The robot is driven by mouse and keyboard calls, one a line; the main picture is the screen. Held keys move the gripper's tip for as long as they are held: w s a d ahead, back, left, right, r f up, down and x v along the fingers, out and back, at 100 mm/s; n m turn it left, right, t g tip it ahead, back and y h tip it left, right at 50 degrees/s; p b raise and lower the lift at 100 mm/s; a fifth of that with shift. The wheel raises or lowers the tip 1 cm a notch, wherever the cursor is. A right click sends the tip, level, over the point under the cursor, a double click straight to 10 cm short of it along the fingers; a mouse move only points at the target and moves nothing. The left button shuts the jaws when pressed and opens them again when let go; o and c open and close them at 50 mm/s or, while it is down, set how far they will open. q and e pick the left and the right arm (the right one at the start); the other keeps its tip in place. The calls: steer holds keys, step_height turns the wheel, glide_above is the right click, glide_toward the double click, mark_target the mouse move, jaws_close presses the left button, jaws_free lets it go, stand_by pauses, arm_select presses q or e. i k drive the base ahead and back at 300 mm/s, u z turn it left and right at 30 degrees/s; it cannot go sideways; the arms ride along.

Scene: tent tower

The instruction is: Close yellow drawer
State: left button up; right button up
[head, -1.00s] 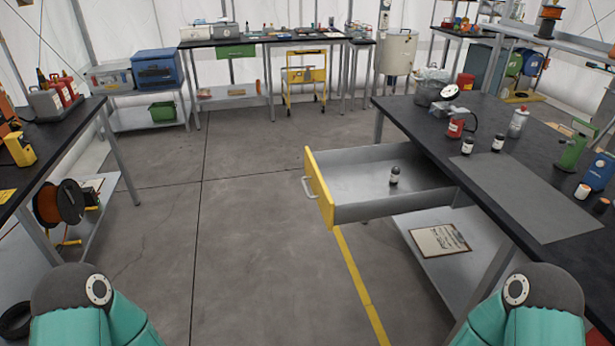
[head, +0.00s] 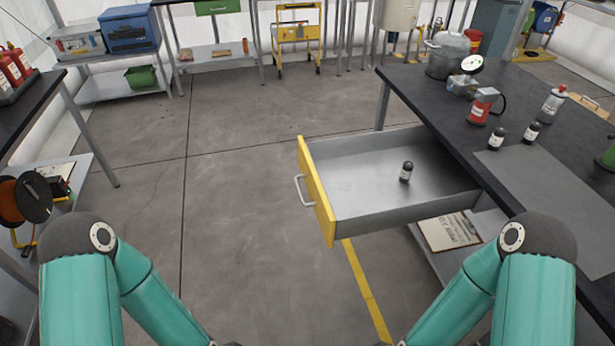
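The yellow drawer (head: 318,190) is pulled out to the left from under the dark table on the right. Its front is a yellow panel with a grey bar handle (head: 304,191) on its left face. Inside the grey metal tray stands one small dark bottle with a white label (head: 406,172). My two teal arms rise at the bottom left and bottom right. Their lower ends run out of the picture at the bottom, so neither gripper shows. Nothing of mine touches the drawer.
The dark table (head: 432,98) on the right bears a pot (head: 447,58), a red canister (head: 481,106), small bottles and a spray can (head: 553,104). A clipboard (head: 449,231) lies on the shelf below. Another table stands at the left. The floor (head: 235,220) before the drawer handle is clear.

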mark_target(355, 187)
steer(key=u, duration=0.85)
steer(key=i, duration=0.15)
steer(key=z, duration=2.6)
steer(key=k, duration=0.95)
steer(key=u, duration=0.5)
steer(key=i, duration=1)
steer(key=u, duration=0.1)
